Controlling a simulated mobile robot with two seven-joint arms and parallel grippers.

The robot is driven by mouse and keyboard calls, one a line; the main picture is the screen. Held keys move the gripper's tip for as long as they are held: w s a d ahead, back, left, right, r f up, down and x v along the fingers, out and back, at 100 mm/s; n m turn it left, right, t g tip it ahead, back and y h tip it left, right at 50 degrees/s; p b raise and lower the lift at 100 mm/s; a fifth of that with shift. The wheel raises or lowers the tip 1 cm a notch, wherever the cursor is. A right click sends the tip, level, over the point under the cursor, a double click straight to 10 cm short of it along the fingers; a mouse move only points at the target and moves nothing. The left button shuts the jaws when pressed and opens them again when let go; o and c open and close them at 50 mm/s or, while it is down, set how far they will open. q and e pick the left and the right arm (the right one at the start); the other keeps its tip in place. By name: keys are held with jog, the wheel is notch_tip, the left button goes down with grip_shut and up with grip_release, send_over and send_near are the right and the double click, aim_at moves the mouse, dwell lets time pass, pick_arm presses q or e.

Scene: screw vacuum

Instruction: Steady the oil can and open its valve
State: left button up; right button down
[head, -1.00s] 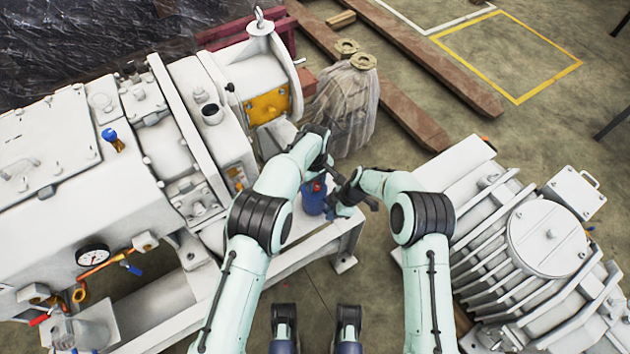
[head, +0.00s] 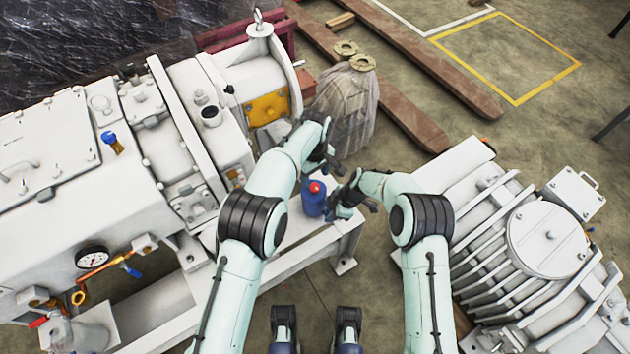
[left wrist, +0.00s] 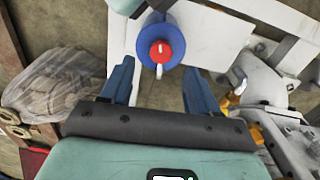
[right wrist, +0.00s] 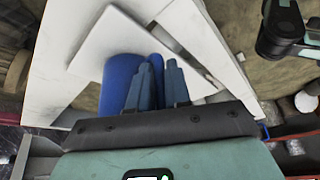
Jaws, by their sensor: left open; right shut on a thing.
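The blue oil can (head: 313,203) stands upright on the white machine's frame, with a red valve (head: 316,188) on top. In the left wrist view the can's round blue top (left wrist: 146,32) and the red valve (left wrist: 161,51) with a white mark show beyond the fingers. My left gripper (head: 335,167) is open and empty, behind and above the can, apart from the valve. My right gripper (head: 335,205) is shut on the can's right side. In the right wrist view the can's blue body (right wrist: 118,84) lies at the fingers, which partly hide it.
The white pump machine (head: 170,130) fills the left, with a pressure gauge (head: 93,257). A wrapped bundle (head: 345,110) stands behind the can. A finned white motor (head: 530,240) stands at right. Wooden beams (head: 400,75) lie on the floor at the back.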

aim_at(315, 187)
pick_arm(q)
notch_tip(315, 187, up, 7)
jog(key=shift+f, duration=0.1)
dwell(0.4)
pick_arm(e)
jog(key=c, duration=1)
grip_release()
